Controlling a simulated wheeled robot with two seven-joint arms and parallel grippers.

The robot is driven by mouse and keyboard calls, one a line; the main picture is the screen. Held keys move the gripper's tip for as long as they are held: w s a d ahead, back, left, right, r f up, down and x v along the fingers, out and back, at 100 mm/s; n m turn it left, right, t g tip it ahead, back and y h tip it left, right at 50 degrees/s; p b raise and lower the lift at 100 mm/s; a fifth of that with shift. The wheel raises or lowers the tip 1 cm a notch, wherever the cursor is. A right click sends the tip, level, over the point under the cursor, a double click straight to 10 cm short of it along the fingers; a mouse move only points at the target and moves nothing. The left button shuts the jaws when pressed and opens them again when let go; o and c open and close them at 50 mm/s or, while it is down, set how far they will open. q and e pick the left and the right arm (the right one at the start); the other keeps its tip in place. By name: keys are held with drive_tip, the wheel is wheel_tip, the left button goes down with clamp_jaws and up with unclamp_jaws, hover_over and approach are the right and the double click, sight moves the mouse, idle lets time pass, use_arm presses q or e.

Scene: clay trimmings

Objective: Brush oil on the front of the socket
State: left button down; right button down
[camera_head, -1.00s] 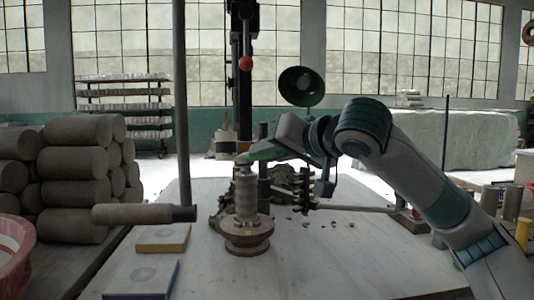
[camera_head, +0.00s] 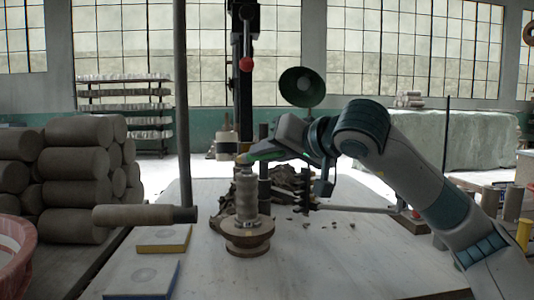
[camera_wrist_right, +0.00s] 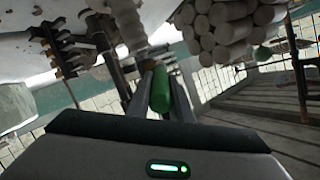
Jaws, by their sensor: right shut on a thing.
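The ribbed grey clay socket (camera_head: 246,196) stands upright on a round brown base (camera_head: 249,240) on the table. My right gripper (camera_head: 248,157) reaches in from the right, just above the socket's top. It is shut on a green-handled brush; the green handle (camera_wrist_right: 161,92) shows between the fingers in the right wrist view. The brush's tip is small and dark there, and I cannot tell whether it touches the socket. My left gripper is not in view.
A grey rod with a dark collar (camera_head: 145,214) juts out left of the socket. Two flat blocks, yellow-edged (camera_head: 163,238) and blue-edged (camera_head: 142,279), lie front left. Dark clay trimmings (camera_head: 285,184) lie behind the socket. Clay cylinders (camera_head: 75,177) are stacked at left. The right front tabletop is clear.

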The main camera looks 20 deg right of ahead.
drive_tip(key=shift+w+d, duration=0.25)
drive_tip(key=shift+w, duration=0.45)
idle(0.4)
drive_tip(key=shift+s+d, duration=0.2)
drive_tip(key=shift+d, duration=0.45)
drive_tip(key=shift+s+d, duration=0.25)
drive_tip(key=shift+d, duration=0.35)
drive_tip(key=shift+s+d, duration=0.2)
drive_tip(key=shift+d, duration=0.45)
drive_tip(key=shift+w+a, duration=0.1)
drive_tip(key=shift+w+a, duration=0.3)
drive_tip(key=shift+a, duration=0.6)
drive_tip(key=shift+w+a, duration=0.25)
drive_tip(key=shift+a, duration=0.65)
drive_tip(key=shift+s, duration=0.1)
drive_tip(key=shift+s+a+b, duration=0.2)
drive_tip(key=shift+s+a, duration=0.1)
drive_tip(key=shift+s, duration=0.65)
drive_tip(key=shift+s+a+b, duration=0.15)
drive_tip(key=shift+s+a, duration=0.1)
drive_tip(key=shift+s, duration=0.65)
drive_tip(key=shift+s+a, duration=0.3)
drive_tip(key=shift+s, duration=0.6)
